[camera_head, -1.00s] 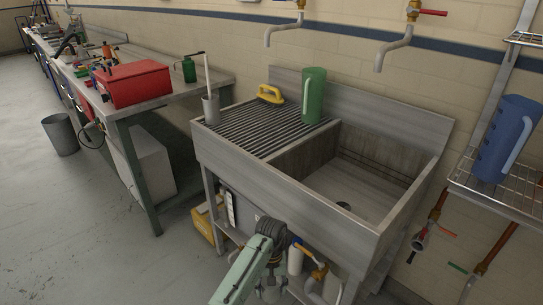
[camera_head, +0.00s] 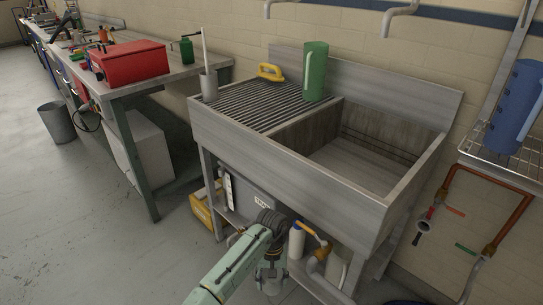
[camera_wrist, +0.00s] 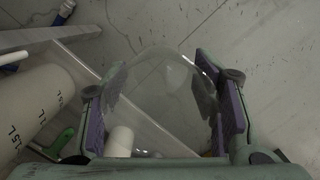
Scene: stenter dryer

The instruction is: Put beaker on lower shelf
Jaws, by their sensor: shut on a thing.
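A clear, see-through beaker (camera_wrist: 160,78) is between the purple pads of my gripper (camera_wrist: 160,112) in the wrist view, with its rounded edge over the grey floor. In the head view my gripper (camera_head: 270,258) is low in front of the sink, and the beaker (camera_head: 270,284) shows faintly below it. My gripper is shut on the beaker. The lower shelf (camera_head: 234,219) runs under the steel sink (camera_head: 300,175), behind my gripper; my arm hides part of it.
Under the sink are a yellow box (camera_head: 206,209), a grey box (camera_head: 262,203) and a white bottle (camera_head: 297,240). A white container (camera_wrist: 30,105) with markings is close to the left finger in the wrist view. A wire shelf (camera_head: 480,153) holds a blue jug (camera_head: 515,108).

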